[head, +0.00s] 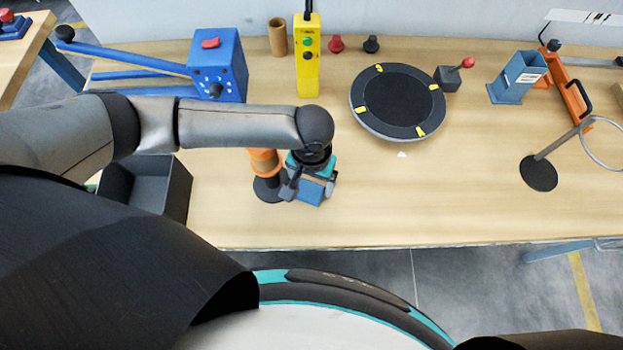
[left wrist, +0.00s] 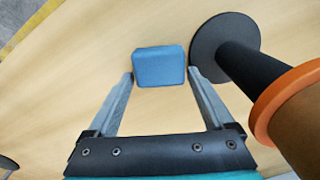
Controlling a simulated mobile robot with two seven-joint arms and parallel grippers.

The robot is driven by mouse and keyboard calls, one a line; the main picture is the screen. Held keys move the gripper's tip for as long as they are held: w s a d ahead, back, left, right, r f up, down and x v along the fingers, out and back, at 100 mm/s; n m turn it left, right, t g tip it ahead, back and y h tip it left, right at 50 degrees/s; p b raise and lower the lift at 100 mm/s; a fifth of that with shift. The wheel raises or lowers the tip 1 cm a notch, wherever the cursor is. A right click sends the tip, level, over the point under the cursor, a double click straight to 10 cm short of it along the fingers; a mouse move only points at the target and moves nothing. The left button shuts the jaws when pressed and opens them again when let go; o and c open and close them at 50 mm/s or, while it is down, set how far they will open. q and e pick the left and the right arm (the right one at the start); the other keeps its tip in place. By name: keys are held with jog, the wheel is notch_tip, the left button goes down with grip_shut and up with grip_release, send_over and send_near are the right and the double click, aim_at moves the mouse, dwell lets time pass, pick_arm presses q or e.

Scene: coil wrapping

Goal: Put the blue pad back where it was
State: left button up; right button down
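The blue pad (left wrist: 160,67) shows in the left wrist view as a small rounded block between the two fingertips of my left gripper (left wrist: 161,76). The fingers stand wide apart, one at each side of the pad and very close to it. I cannot tell whether they press on it. In the head view my left gripper (head: 309,185) points down over the front part of the table, and the blue pad (head: 310,193) shows partly beneath it. Whether the pad rests on the table is unclear. My right gripper is not in view.
An orange-and-black spool (head: 265,163) on a round dark base stands just left of my left gripper. A dark open bin (head: 173,190) is further left. A black turntable (head: 396,102) with yellow marks lies to the right. The table's front middle is clear.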

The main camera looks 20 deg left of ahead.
aim_at(313, 185)
pick_arm(q)
jog(key=shift+r, duration=0.1)
notch_tip(313, 185, up, 12)
jog(key=p, duration=0.2)
jog(key=shift+d, duration=0.1)
dwell(0.5)
